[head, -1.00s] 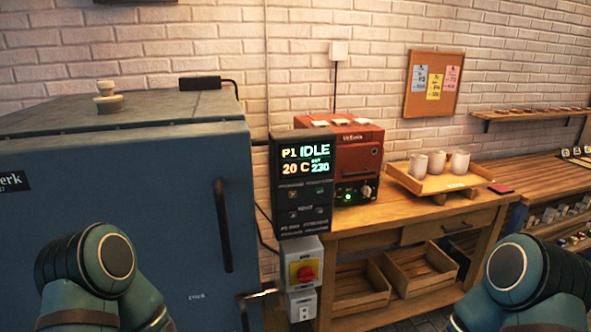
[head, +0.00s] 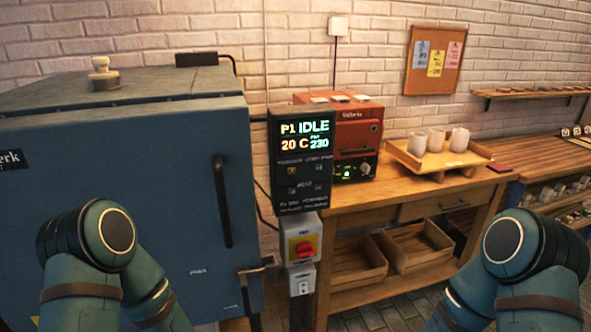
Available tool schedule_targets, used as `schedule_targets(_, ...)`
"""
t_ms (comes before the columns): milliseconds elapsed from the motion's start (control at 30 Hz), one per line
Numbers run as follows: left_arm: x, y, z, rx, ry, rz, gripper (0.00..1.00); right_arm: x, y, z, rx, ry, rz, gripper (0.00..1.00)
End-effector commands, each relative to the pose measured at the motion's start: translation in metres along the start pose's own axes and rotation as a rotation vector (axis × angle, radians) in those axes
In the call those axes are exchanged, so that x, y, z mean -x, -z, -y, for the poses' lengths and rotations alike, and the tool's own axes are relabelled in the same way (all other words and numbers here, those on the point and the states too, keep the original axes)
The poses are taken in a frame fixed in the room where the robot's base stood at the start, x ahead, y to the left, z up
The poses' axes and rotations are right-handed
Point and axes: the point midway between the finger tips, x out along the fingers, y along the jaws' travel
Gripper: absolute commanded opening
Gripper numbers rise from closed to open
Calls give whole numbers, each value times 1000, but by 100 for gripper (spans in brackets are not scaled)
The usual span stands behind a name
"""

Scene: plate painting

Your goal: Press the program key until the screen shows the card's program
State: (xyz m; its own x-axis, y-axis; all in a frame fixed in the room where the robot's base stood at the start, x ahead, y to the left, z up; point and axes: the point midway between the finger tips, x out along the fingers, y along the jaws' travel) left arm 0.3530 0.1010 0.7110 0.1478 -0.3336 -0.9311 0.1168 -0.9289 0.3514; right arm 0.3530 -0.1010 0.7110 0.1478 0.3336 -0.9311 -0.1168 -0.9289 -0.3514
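The black control panel (head: 301,162) hangs at the right of the blue kiln (head: 110,190). Its lit screen (head: 305,136) reads P1 IDLE, 20 C and 230. Small keys (head: 292,171) sit below the screen; their labels are too small to read surely. Cards in blue, yellow and pink (head: 437,60) are pinned to a cork board (head: 410,84) on the back wall; their text is not legible. Both my arms show at the bottom corners, but neither gripper is in view.
A red switch (head: 304,249) on a grey box is below the panel. A wooden table (head: 400,197) holds a red machine (head: 358,135) and a tray (head: 447,168) with white cups. Wooden crates (head: 420,263) are underneath. The kiln's handle (head: 222,200) sticks out left of the panel.

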Motion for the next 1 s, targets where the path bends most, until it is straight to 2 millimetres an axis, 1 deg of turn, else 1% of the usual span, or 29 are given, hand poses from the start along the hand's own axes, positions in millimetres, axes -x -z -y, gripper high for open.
schedule_targets(400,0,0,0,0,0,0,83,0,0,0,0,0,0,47)
schedule_targets(433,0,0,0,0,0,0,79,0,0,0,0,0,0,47)
schedule_targets(467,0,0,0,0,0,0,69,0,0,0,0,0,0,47)
schedule_targets(500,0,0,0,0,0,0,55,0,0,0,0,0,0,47)
schedule_targets(567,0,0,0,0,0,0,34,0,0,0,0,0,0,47)
schedule_targets(600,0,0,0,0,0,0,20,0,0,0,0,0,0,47)
schedule_targets(667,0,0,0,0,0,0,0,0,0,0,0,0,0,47)
schedule_targets(1000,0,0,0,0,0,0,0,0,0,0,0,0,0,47)
